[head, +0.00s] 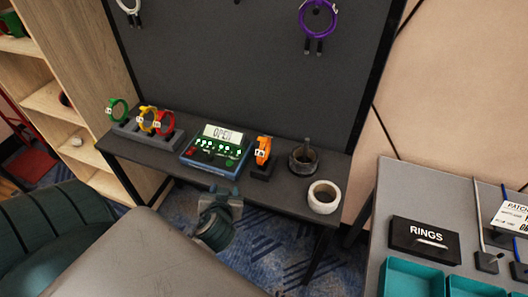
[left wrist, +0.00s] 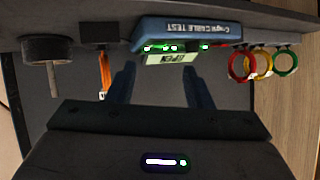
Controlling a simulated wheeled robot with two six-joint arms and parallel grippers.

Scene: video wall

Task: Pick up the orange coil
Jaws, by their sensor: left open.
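The orange coil (head: 262,152) stands upright on a small dark stand on the dark shelf, just right of the cable tester. It bears a white tag. In the left wrist view, which is upside down, the orange coil (left wrist: 105,72) shows left of the fingers. My left gripper (head: 222,192) is open, in front of the shelf's front edge, below and to the left of the coil, and apart from it. Its two fingers (left wrist: 164,82) show in the left wrist view with nothing between them. My right gripper is in neither view.
The cable tester (head: 216,146) reads OPEN. Left of it, green, yellow and red coils stand in a rack (head: 146,134). Right of the coil are a dark round holder with a post (head: 303,159) and a white roll (head: 324,197). A bench (head: 371,250) stands at right.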

